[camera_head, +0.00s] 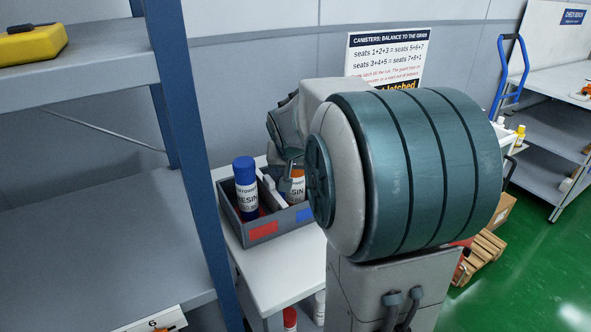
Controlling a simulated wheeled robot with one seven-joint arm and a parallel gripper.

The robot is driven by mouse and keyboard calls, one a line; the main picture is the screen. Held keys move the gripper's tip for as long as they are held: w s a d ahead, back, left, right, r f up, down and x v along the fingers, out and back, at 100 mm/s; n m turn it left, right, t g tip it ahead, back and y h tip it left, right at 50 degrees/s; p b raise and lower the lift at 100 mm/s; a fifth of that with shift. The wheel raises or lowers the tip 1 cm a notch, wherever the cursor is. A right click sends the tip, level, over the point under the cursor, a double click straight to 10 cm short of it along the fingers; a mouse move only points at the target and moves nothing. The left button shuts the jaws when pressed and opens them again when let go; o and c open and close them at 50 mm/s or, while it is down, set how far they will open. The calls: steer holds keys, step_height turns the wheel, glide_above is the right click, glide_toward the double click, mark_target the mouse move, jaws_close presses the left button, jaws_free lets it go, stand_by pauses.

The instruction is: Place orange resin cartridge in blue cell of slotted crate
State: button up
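The slotted grey crate (229,213) stands on a white table. Its front has a red patch on the left cell and a blue patch on the right cell. The orange resin cartridge (297,190), with a white label, shows upright at the blue-marked cell, partly hidden by my arm. I cannot tell whether it rests on the cell floor. A blue-capped resin cartridge (246,188) stands in the red-marked cell. My gripper (290,160) is at the top of the orange cartridge, mostly hidden behind my arm; its grip is not clear.
A grey shelf unit (80,215) with a blue post (190,130) stands close on the left, a yellow case (30,45) on top. A wall sign (388,55) is behind. Wooden pieces (480,258) lie at right. Green floor (530,275) is open at lower right.

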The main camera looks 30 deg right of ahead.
steer(key=shift+s+a+r, duration=0.1)
steer(key=shift+r, duration=0.35)
steer(key=p+v, duration=0.1)
steer(key=v, duration=1)
steer(key=s+a+f+n+g+y, duration=0.1)
steer(key=s+a+f+n, duration=0.1)
steer(key=s+a+f, duration=0.2)
steer(key=s+a+f+n+g+y, duration=0.1)
steer(key=s+a+f+n, duration=0.1)
steer(key=s+a+f, duration=0.2)
steer(key=s+a+f+n+g+y, duration=0.1)
steer(key=s+a+f+n, duration=0.1)
steer(key=s+a+f, duration=0.3)
steer(key=shift+s+f+y, duration=0.1)
steer(key=shift+s+f, duration=0.1)
steer(key=shift+s, duration=0.5)
steer(key=shift+s+f+y, duration=0.1)
steer(key=shift+s+f, duration=0.1)
steer(key=shift+s, duration=0.45)
steer(key=shift+s+f+y, duration=0.1)
steer(key=shift+s+f, duration=0.1)
steer(key=shift+s, duration=0.5)
